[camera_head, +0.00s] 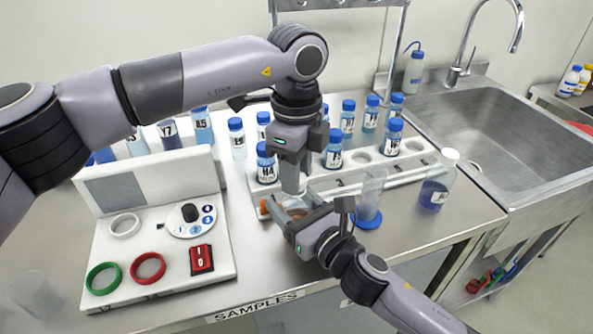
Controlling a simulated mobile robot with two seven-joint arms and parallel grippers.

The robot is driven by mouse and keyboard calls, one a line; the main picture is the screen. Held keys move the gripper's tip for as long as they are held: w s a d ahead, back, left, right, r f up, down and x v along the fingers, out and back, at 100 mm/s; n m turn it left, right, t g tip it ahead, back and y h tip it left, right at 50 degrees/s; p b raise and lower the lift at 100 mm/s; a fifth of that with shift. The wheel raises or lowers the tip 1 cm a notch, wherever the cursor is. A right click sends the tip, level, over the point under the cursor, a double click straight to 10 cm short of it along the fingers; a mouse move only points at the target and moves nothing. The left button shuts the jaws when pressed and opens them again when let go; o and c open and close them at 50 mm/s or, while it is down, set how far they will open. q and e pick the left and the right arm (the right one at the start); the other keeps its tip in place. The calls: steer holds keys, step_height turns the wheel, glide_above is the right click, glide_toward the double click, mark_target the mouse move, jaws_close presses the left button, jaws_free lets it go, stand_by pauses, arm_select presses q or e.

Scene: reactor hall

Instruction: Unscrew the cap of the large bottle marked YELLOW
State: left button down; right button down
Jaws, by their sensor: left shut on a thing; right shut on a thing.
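My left gripper (293,172) points straight down and is shut on a pale cap (293,184). Directly below it, my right gripper (296,213) comes in from the lower right and is shut around a bottle (296,214) with orange-brown contents near the table's front edge. The grippers hide most of this bottle, and no YELLOW marking is readable. I cannot tell whether the cap is still seated on the bottle's neck. Another large bottle (436,182), with a white cap and blue liquid, stands to the right.
A rack (405,165) with several blue-capped bottles stands behind the grippers. A clear cylinder on a blue base (370,198) is close on the right. A white device (165,265) with rings and a red switch lies left. A sink (480,125) is far right.

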arm_select(q)
steer(key=shift+r, duration=0.9)
steer(key=shift+r, duration=2)
arm_select(e)
steer(key=shift+c, duration=0.8)
jaws_free()
